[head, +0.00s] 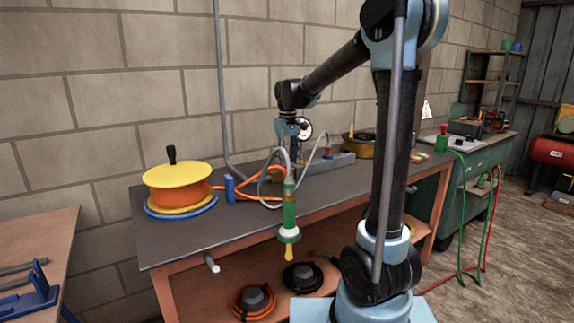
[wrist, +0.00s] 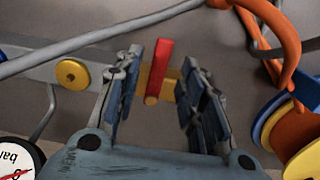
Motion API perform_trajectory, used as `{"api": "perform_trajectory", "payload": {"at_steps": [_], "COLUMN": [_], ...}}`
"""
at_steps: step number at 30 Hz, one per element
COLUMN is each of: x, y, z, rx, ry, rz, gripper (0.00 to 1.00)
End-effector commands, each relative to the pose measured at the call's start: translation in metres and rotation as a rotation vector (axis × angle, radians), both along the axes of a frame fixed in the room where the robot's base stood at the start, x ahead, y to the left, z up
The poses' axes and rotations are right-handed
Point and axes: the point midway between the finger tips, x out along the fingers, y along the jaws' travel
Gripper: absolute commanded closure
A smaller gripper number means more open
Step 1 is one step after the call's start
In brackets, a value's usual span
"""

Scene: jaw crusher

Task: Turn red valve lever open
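The red valve lever (wrist: 162,62) shows in the wrist view, with a yellow valve body (wrist: 155,88) at its lower end. My gripper (wrist: 163,75) is open. One finger is on each side of the lever, with visible gaps, and neither finger clearly touches it. In the head view my gripper (head: 293,150) points down at the bench behind a hanging green tool. The lever cannot be made out there.
A pressure gauge (wrist: 14,162) is near my gripper. An orange hose (wrist: 280,35) and a grey hose (wrist: 100,38) pass close by. An orange-yellow reel (head: 178,188) stands on the workbench (head: 185,240). A green-white tool (head: 289,215) hangs at the bench's front.

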Motion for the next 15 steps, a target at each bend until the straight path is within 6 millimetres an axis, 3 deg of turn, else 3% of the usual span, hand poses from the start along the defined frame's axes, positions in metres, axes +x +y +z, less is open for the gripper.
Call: {"api": "perform_trajectory", "payload": {"at_steps": [6,15], "x": [0.001,0.000], "y": [0.000,0.000], "z": [-0.019,-0.023], "rx": [0.000,0.000], "ry": [0.000,0.000], "rz": [0.000,0.000], "gripper": [0.63,0.63]}}
